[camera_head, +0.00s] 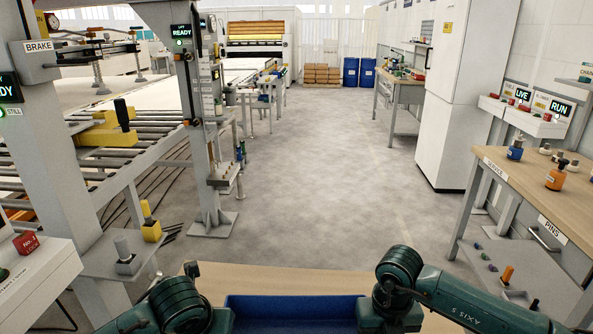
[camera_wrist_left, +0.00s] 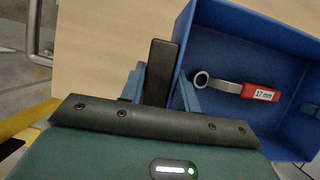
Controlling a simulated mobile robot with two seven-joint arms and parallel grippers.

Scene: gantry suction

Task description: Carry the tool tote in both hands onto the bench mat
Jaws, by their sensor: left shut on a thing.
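The blue tool tote (camera_wrist_left: 235,50) fills the right of the left wrist view; its far part shows at the bottom of the head view (camera_head: 290,312) between my two arms. My left gripper (camera_wrist_left: 160,85) is shut on the tote's dark handle (camera_wrist_left: 162,60), one finger on each side, the inner one inside the tote. My right arm reaches the tote's right side in the head view, but its fingers are hidden there. I cannot make out the bench mat.
A pale wooden top (camera_head: 265,278) lies under the tote. A grey post (camera_head: 205,130) and a roller conveyor (camera_head: 110,160) stand at left. The floor (camera_head: 305,170) between is clear.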

